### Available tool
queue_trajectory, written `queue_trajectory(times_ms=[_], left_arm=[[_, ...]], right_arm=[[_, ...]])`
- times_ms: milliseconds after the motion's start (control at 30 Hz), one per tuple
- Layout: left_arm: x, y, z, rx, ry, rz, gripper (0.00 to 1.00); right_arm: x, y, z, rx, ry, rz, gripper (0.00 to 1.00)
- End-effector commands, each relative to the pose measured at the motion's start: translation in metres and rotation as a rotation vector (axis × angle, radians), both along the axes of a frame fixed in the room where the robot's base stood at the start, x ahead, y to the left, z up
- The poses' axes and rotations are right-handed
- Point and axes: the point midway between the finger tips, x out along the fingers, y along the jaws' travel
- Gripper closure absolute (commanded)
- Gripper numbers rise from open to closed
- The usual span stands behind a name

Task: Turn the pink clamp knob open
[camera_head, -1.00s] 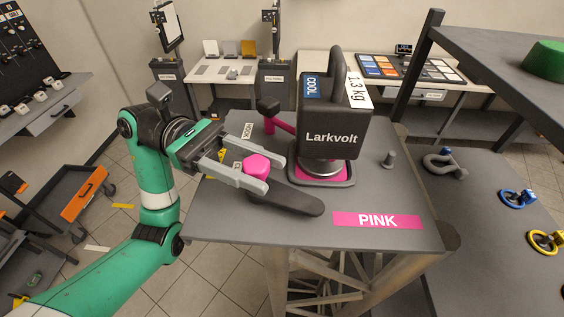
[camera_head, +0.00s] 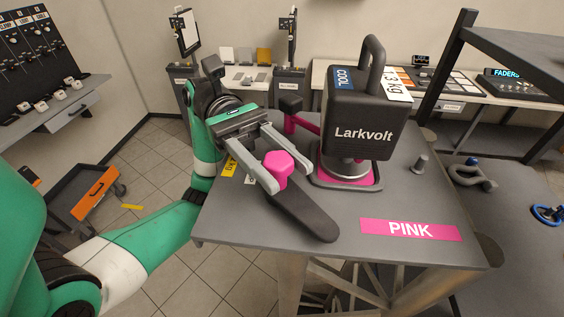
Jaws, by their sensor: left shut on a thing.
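The pink clamp knob (camera_head: 278,168) sits on the grey table at the root of a dark lever arm (camera_head: 303,215) that points toward the front right. My left gripper (camera_head: 289,177) is shut on the knob, with one finger on each side of it. A pink rod with a black handle (camera_head: 291,104) shows behind the gripper. My right gripper is not in view.
A pink sign reading PINK (camera_head: 410,230) lies on the table front right. A grey peg (camera_head: 420,164) stands right of the lamp. Shackles and rings (camera_head: 474,175) lie on the dark surface at right. An orange-fronted cart (camera_head: 93,194) is at left.

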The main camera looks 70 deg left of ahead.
Motion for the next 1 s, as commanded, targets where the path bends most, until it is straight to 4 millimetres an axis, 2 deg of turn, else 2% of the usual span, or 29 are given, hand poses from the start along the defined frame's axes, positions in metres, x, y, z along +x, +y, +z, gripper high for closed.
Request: queue_trajectory(times_ms=[167, 200, 333, 700, 867, 1000], left_arm=[[0.0, 0.0, 0.001, -0.002, -0.002, -0.003, 1.0], [0.0, -0.001, 0.001, -0.002, -0.002, -0.003, 0.46], [0.0, -0.001, 0.0, -0.001, -0.001, -0.002, 0.24], [-0.001, 0.006, 0.0, -0.001, 0.0, 0.0, 0.24], [-0.01, 0.033, -0.001, -0.003, 0.0, 0.004, 0.24], [-0.02, 0.066, 0.0, -0.002, 0.0, 0.004, 0.24]], right_arm=[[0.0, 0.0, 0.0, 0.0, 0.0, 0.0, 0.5], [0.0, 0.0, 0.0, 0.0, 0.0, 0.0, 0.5], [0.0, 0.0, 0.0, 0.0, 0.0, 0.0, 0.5], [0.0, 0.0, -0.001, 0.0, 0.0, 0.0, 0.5], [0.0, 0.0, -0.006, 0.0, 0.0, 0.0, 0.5], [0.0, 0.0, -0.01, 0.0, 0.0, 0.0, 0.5]])
